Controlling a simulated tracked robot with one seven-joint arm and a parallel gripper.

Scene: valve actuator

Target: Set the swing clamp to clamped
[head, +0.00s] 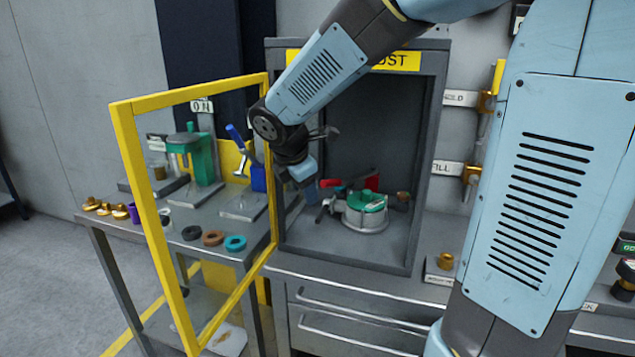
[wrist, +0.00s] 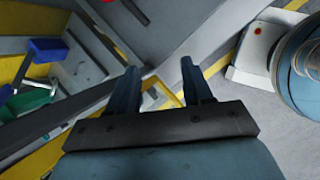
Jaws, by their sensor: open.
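In the head view, a clamp with a blue upright handle (head: 236,138) and blue body (head: 258,178) stands on a plate on the side table, behind the yellow frame. A red lever (head: 331,183) and a red block (head: 371,181) sit by a green-topped round fixture (head: 365,208) inside the grey cabinet. I cannot tell for sure which is the swing clamp. My gripper (wrist: 157,82) is open and empty in the wrist view, its two dark fingers apart. In the head view it hangs near the cabinet's left edge, its fingertips unclear. Blue parts (wrist: 48,50) show left of it in the wrist view.
The open yellow frame (head: 128,165) stands left of the cabinet (head: 434,150), close to my arm. A green press (head: 195,158), brass pieces (head: 103,207) and several rings (head: 213,238) are on the side table (head: 150,235). Drawers (head: 350,325) lie below the cabinet.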

